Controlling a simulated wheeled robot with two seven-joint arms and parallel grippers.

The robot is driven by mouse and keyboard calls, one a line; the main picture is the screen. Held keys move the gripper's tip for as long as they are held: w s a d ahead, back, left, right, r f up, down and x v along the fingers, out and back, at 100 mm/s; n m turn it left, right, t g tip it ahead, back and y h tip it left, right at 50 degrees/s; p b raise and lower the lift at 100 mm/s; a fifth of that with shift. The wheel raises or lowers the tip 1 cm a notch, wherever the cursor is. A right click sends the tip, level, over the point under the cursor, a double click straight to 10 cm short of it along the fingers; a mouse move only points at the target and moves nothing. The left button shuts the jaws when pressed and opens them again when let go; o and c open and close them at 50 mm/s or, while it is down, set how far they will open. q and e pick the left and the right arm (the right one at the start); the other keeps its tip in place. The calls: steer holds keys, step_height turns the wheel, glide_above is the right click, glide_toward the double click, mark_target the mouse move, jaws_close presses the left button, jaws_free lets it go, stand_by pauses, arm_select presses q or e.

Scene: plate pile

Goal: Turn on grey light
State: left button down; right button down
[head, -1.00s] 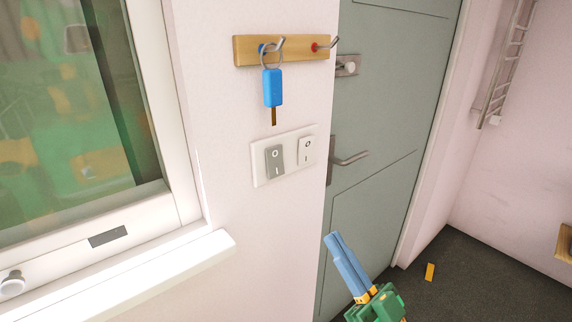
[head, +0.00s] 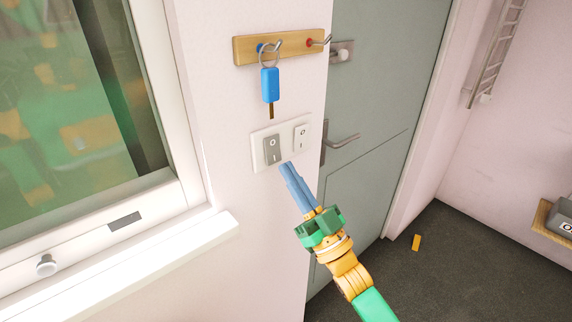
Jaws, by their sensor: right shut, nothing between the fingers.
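The grey light switch (head: 272,150) is the left rocker on a white wall plate (head: 258,163). It bears an O mark at the top and a line mark at the bottom. A white switch (head: 301,136) sits to its right on the same plate. My right gripper (head: 287,164) is shut and empty, with its blue fingertips just below and right of the grey switch's lower end. I cannot tell whether the tips touch the switch or plate. My left gripper is not in view.
A wooden key rack (head: 245,49) hangs above the switches, with a blue key (head: 270,86) on its left hook. A window (head: 70,120) with a white sill (head: 190,245) is at left. A grey-green door (head: 375,100) with a handle (head: 342,141) is at right.

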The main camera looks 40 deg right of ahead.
steer(key=shift+w+f, duration=0.2)
steer(key=shift+w, duration=0.75)
steer(key=shift+s, duration=0.1)
steer(key=shift+w+f, duration=0.15)
steer(key=shift+w, duration=0.1)
steer(key=shift+w+b, duration=0.25)
steer(key=shift+b, duration=0.05)
steer(key=shift+a, duration=0.1)
